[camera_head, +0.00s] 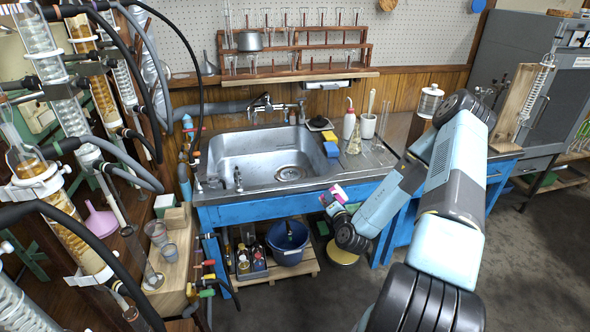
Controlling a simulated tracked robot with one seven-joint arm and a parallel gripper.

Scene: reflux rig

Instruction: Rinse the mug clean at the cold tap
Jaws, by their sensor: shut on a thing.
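My gripper (335,205) is at the end of my blue-grey arm, in front of the sink unit's front edge and lower than the basin rim. It is shut on a small pink-and-white thing (339,193); this may be the mug, but it is too small and partly covered to be sure. Its inside cannot be seen. The metal sink (235,160) is behind and left of my gripper, with a drain at its right. The tap (265,103) is on the wall over the sink's back edge. I cannot tell which handle is cold, or see any water running.
A white pot with a brush (368,126), a wash bottle (349,122) and a flask (354,143) stand right of the basin. Blue and yellow sponges (330,143) lie by its rim. A blue bucket (287,245) stands below. Glass columns and hoses crowd the left.

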